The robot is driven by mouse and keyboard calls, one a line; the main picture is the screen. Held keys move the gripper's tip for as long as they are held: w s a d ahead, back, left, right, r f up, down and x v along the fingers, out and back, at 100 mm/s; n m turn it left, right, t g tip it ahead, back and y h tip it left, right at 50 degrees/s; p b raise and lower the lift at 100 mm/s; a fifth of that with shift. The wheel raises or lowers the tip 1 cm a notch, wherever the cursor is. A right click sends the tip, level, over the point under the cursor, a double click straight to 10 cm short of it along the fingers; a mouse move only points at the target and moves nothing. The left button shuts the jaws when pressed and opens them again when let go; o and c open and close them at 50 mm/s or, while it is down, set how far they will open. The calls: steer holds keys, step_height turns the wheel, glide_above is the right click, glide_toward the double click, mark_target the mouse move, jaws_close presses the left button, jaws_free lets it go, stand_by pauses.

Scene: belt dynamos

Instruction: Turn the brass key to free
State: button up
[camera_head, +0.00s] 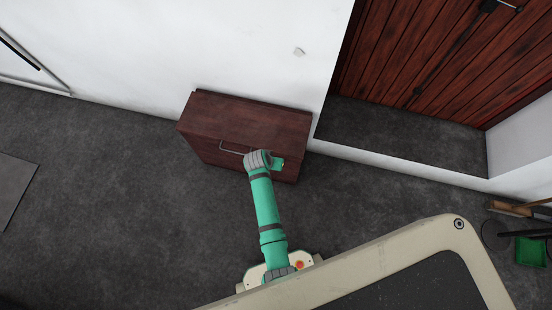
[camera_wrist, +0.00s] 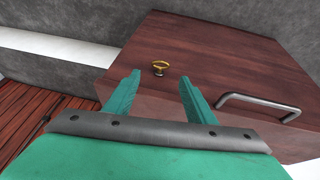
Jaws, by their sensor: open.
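The brass key (camera_wrist: 159,68) shows in the wrist view as a small gold piece on the dark red wooden cabinet (camera_wrist: 225,60). My gripper (camera_wrist: 160,82) is open, its two green fingers apart, with the key showing between and just beyond their tips. The fingers do not visibly touch the key. In the head view the cabinet (camera_head: 245,112) stands against the white wall, and my arm reaches to its front right part.
A metal bar handle (camera_wrist: 258,105) is on the cabinet, close to the right finger. A recess with a red plank door (camera_head: 430,45) lies right of the cabinet behind a low white ledge (camera_head: 400,169).

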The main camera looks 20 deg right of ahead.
steer(key=shift+x, duration=3.1)
steer(key=shift+c, duration=0.6)
steer(key=shift+s, duration=0.1)
steer(key=c, duration=0.9)
